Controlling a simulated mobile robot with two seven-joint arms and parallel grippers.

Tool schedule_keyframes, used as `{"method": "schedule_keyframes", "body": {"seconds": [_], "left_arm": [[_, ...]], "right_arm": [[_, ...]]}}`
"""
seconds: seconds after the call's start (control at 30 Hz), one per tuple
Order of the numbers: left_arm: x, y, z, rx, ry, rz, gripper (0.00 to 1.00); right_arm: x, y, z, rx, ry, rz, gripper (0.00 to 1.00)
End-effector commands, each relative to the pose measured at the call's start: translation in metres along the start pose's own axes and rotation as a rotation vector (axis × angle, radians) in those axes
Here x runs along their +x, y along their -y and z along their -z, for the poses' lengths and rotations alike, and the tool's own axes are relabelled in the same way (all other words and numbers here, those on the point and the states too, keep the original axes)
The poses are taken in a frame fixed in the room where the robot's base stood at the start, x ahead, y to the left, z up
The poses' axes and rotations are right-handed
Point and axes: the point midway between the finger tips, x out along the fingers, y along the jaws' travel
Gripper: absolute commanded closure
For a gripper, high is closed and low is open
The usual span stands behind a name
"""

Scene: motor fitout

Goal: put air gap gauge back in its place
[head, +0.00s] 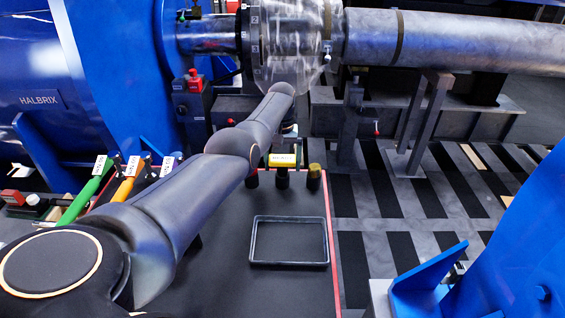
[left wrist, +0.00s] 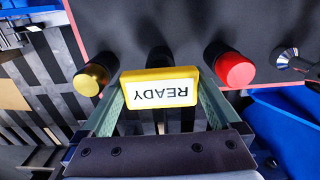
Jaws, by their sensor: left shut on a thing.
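A yellow block-shaped device with a white screen, which I take for the air gap gauge (head: 283,160), shows above the dark mat. In the left wrist view the gauge (left wrist: 160,88) reads READY, upside down. My left gripper (left wrist: 162,98) is shut on it, one finger at each side. In the head view the left gripper (head: 288,142) is mostly hidden behind its arm. A black round post (left wrist: 158,57) is just behind the gauge in the wrist view; I cannot tell whether they touch. My right gripper is not in view.
A gold-topped cylinder (head: 314,175) stands right of the gauge; a red-capped cylinder (left wrist: 234,66) shows in the wrist view. An empty black tray (head: 290,263) lies on the mat. Green (head: 88,190) and orange (head: 126,185) handled tools lie left. A shaft (head: 450,40) spans the back.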

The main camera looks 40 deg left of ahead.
Motion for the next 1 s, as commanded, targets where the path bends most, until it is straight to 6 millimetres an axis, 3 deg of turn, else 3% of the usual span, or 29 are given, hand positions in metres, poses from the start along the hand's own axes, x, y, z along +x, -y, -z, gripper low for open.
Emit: {"method": "schedule_keyframes", "body": {"seconds": [0.27, 0.3, 0.67, 1.0], "left_arm": [[0.008, 0.000, 0.000, 0.000, -0.001, 0.000, 0.99], [0.007, 0.000, 0.000, 0.000, -0.001, -0.001, 0.01], [-0.002, 0.000, 0.000, 0.000, -0.001, 0.000, 0.00], [-0.069, 0.000, 0.001, 0.000, -0.004, -0.001, 0.00]], "right_arm": [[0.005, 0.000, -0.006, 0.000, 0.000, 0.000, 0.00], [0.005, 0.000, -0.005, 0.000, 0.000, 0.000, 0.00], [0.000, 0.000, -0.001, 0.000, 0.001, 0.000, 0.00], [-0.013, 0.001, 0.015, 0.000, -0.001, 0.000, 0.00]]}}
